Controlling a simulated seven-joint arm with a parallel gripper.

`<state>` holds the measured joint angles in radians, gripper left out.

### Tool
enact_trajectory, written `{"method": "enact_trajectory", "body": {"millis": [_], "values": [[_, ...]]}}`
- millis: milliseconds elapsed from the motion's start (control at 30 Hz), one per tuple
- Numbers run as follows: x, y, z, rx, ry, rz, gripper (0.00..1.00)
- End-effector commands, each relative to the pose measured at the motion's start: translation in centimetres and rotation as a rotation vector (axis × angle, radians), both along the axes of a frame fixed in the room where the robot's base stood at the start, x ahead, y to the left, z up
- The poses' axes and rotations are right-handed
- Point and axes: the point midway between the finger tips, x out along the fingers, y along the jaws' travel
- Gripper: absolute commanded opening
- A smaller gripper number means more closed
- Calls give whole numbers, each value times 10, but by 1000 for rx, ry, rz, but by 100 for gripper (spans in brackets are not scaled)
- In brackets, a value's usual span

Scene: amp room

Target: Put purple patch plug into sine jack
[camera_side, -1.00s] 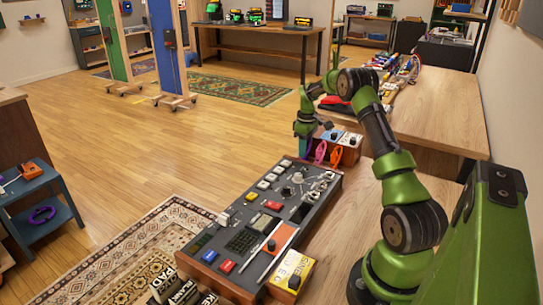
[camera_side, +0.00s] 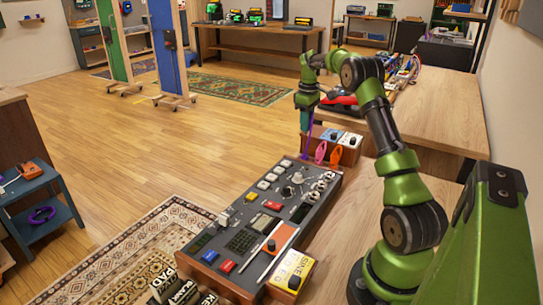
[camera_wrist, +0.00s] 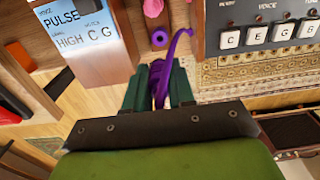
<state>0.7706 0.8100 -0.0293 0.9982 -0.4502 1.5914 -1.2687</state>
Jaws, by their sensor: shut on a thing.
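The purple patch plug (camera_wrist: 161,84) is between the fingers of my gripper (camera_wrist: 160,88) in the wrist view, with a curved purple length reaching up past the fingertips. In the side view my gripper (camera_side: 305,128) points down, shut on it, and purple (camera_side: 308,142) shows below the fingers. It is beside the far end of the mixer-like panel, left of the blue-and-white modules. A yellow module (camera_side: 302,265) with lettering that seems to read SINE stands at the panel's near right corner. Its jack opening is too small to make out.
The dark control panel (camera_side: 243,242) with knobs and keys lies between my gripper and the yellow module. Pink (camera_side: 321,151) and orange (camera_side: 336,156) plugs hang by the modules. A module reading PULSE (camera_wrist: 88,40) is close left in the wrist view.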

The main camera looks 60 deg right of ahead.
Motion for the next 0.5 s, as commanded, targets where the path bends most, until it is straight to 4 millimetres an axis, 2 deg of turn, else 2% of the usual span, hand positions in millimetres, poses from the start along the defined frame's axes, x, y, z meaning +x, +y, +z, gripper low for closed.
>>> {"method": "enact_trajectory", "body": {"millis": [133,267,400,500], "values": [[0,0,3,-4,-4,0,0],[-3,2,24,-24,-24,-2,0],[-26,20,46,-28,-30,-2,0],[-49,39,53,-27,-28,-3,0]]}}
